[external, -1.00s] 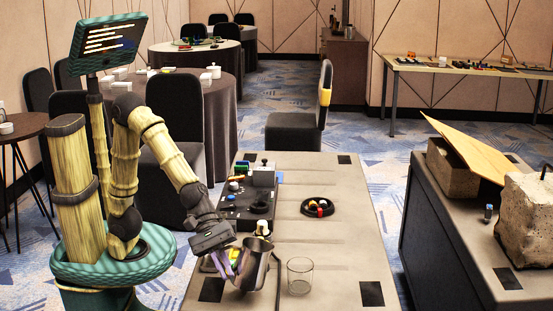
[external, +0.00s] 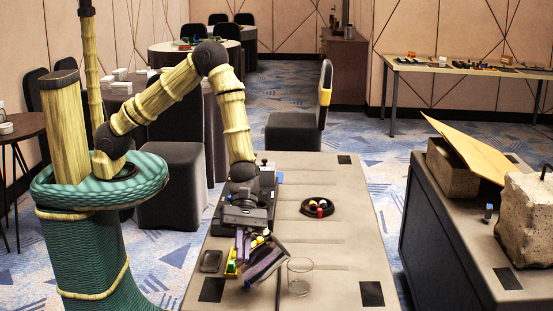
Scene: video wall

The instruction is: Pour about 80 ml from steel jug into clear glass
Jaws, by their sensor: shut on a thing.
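The steel jug (external: 273,252) is in my gripper (external: 257,262) near the front of the table. It is strongly tilted, with its upper end leaning right toward the clear glass. My gripper is shut on it, with purple fingers beside the jug, and partly hides it. The clear glass (external: 300,277) stands upright on the table just right of the jug. The jug's rim is close to the glass's top; I cannot tell whether they touch. No stream of liquid and no level in the glass can be made out.
A black round tray (external: 318,208) with small coloured things lies behind the glass. A dark box with small items (external: 262,190) is behind my gripper. The table's right side is mostly clear.

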